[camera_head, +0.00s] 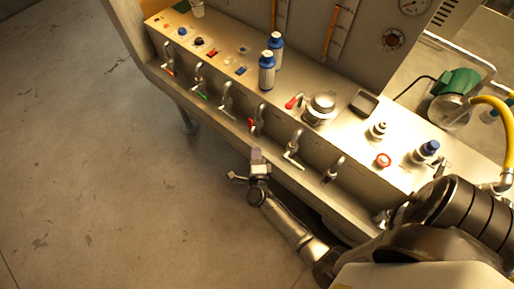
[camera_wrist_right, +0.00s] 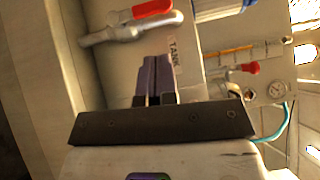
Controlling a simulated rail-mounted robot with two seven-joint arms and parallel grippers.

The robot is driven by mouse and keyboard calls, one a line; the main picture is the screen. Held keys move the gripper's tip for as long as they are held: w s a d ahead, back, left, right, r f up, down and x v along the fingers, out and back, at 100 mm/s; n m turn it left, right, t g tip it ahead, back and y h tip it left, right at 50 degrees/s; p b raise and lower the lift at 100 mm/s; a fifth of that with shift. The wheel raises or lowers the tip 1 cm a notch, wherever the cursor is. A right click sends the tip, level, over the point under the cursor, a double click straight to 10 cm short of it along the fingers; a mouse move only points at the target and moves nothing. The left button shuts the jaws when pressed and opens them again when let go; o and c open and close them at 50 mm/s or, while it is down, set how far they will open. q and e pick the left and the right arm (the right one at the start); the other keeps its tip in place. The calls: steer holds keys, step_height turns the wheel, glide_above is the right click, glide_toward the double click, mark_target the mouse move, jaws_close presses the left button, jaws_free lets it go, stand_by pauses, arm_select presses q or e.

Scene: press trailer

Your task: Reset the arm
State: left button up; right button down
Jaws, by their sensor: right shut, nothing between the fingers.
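My right gripper (camera_head: 256,155) is in front of the panel's lower front edge in the head view, low beside the row of levers, with my right arm reaching to it from the lower right. In the right wrist view its fingers (camera_wrist_right: 155,78) are together, with nothing between them. They point toward a panel face with a "TANK" label (camera_wrist_right: 174,50). I cannot tell whether they touch it. A red-handled lever (camera_wrist_right: 143,20) is just beyond the fingers in that view. My left gripper is not in view.
A yellow hose (camera_head: 503,115) and green machine (camera_head: 456,88) stand at right. The floor (camera_head: 90,150) at left is clear.

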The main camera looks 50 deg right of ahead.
stand_by(0.5)
steer(key=s+a+r+n+y, duration=0.1)
steer(key=a+r+n+y, duration=0.1)
steer(key=a+n+y, duration=0.6)
steer(key=s+a+r+n+y, duration=0.25)
steer(key=n+y, duration=0.45)
steer(key=n, duration=0.5)
steer(key=s+r+n+g+h, duration=0.25)
steer(key=s+n+g, duration=0.7)
steer(key=s, duration=0.85)
step_height(320, 180, up, 25)
steer(key=d+p, duration=0.1)
steer(key=p, duration=2.3)
steer(key=shift+s, duration=0.3)
steer(key=shift+g, duration=0.25)
